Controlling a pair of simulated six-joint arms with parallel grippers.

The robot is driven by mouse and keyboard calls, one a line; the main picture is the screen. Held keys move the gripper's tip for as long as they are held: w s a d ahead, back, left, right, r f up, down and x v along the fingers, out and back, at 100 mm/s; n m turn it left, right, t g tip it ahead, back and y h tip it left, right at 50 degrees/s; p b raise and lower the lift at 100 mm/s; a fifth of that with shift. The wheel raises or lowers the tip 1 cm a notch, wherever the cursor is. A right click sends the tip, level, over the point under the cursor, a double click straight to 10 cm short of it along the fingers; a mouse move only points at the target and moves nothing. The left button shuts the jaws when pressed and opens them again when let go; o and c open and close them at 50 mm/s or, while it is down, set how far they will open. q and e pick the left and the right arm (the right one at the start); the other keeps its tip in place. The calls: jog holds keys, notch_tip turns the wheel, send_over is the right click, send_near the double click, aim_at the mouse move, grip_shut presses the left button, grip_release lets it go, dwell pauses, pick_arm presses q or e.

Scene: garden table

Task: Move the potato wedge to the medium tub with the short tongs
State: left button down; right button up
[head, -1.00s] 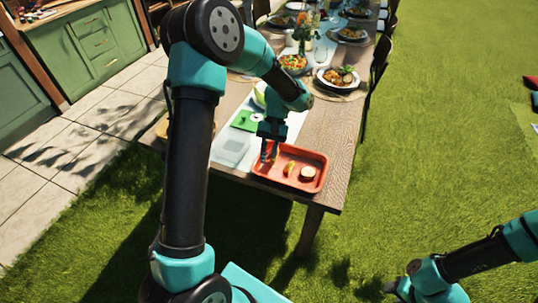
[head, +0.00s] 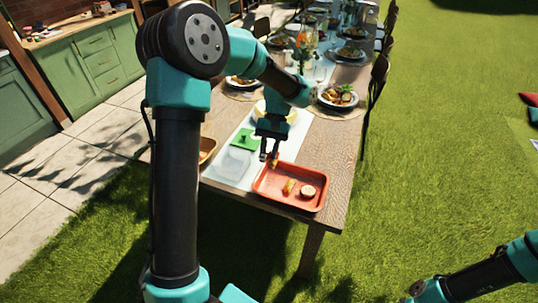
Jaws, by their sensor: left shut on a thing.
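My left gripper (head: 270,154) is shut just above the back left edge of the red tray (head: 268,192). It holds a thin, small tool that looks like the short tongs; the tool is too small to make out well. A small brownish-yellow piece (head: 275,161) shows at its lower end, perhaps the potato wedge. In the tray lie a yellow piece (head: 289,186) and a round pale piece (head: 307,191). A clear tub (head: 236,165) stands on the pale runner left of the tray; I cannot tell if it is the medium one. My right gripper is out of view.
A green lid or board (head: 245,139) lies behind the clear tub. A wooden bowl (head: 206,149) is at the table's left edge, partly behind my arm. A plate of food (head: 338,96) and several place settings stand farther back. The table (head: 338,160) is bare right of the tray.

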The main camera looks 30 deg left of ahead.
pick_arm(q)
jog(key=s+a+r, duration=0.1)
jog(key=s+a, duration=0.1)
jog(key=a, duration=1.4)
jog(key=shift+s, duration=0.3)
jog(key=shift+d+f, duration=0.1)
notch_tip(320, 180, down, 9)
dwell(0.3)
